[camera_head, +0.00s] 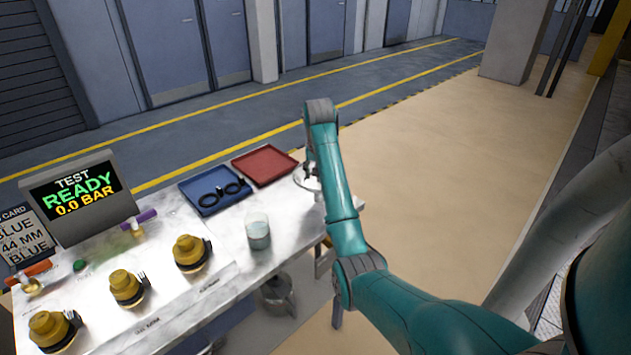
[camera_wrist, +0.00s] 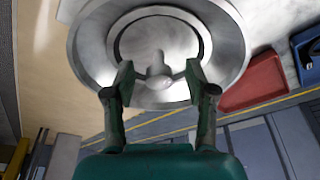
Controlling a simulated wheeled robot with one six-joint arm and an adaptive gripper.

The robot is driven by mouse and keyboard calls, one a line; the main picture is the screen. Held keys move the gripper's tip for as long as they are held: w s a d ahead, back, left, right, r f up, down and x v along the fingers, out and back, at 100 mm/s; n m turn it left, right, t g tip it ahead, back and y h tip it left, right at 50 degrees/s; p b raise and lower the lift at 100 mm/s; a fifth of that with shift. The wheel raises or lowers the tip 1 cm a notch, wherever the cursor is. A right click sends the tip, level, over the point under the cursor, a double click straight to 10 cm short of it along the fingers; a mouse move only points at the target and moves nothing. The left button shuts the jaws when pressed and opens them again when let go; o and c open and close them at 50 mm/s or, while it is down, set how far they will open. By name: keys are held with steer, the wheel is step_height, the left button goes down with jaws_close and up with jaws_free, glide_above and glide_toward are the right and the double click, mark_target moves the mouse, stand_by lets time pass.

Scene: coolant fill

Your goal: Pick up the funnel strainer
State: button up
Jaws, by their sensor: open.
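The funnel strainer (camera_wrist: 228,50) is a round, grey metal bowl with a dark inner ring and a small central knob (camera_wrist: 158,70). It fills the top of the wrist view. In the head view the funnel strainer (camera_head: 303,181) shows only in part at the bench's right end, behind my arm. My gripper (camera_wrist: 159,76) is over the bowl with its fingers open, one on each side of the knob. A gap shows between each fingertip and the knob. In the head view my gripper is mostly hidden by the arm.
A red tray (camera_head: 264,165) and a blue tray (camera_head: 196,196) with black rings lie left of the strainer. A clear beaker (camera_head: 258,232) stands nearer on the bench. Several yellow-capped fittings (camera_head: 190,252) and a display (camera_head: 78,198) are further left. Open floor lies right.

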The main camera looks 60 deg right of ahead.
jaws_close()
steer(key=shift+r, duration=0.15)
